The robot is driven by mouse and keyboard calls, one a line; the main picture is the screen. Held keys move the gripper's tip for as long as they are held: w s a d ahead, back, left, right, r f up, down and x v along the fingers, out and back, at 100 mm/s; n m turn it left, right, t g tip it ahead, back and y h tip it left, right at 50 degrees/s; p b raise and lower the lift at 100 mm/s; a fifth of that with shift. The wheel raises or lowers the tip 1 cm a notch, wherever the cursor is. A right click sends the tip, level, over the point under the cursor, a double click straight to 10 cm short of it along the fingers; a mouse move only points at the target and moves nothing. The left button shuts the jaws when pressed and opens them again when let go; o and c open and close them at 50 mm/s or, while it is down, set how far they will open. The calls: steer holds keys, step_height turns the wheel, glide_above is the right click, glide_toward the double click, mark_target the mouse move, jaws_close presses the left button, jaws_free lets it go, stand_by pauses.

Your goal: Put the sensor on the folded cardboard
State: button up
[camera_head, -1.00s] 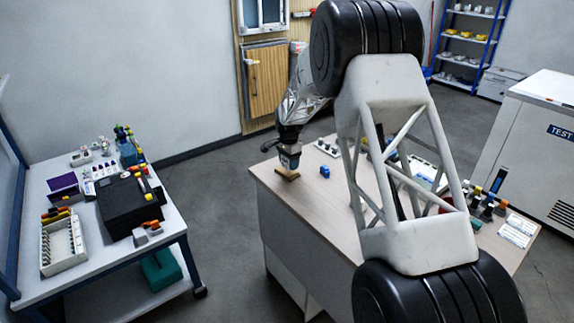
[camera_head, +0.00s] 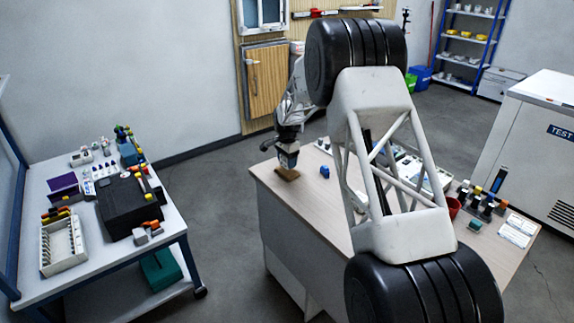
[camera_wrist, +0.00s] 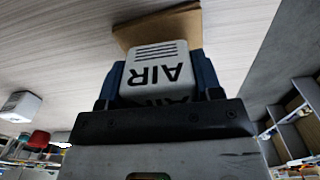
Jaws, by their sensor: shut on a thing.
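The sensor (camera_wrist: 155,70), a white box with vents and the word AIR, is held between the blue fingers of my gripper (camera_wrist: 158,85) in the wrist view. The folded cardboard (camera_wrist: 155,27), a flat brown piece, lies on the table just beyond the sensor. In the head view my gripper (camera_head: 288,158) is low over the table's left corner, and the cardboard (camera_head: 288,175) shows right under it. The sensor overlaps the cardboard in the wrist view; I cannot tell whether they touch.
A small blue object (camera_head: 325,171) stands on the table (camera_head: 310,205) to the right of the cardboard. A red cup (camera_head: 453,207) and several bottles stand at the table's right side. The table edge is close to the cardboard. A separate cart (camera_head: 100,250) is at the left.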

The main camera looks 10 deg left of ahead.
steer(key=shift+f, duration=1.05)
steer(key=shift+f, duration=0.15)
steer(key=o, duration=0.9)
steer(key=shift+o, duration=0.2)
step_height(320, 180, up, 12)
steer(key=shift+r, duration=0.2)
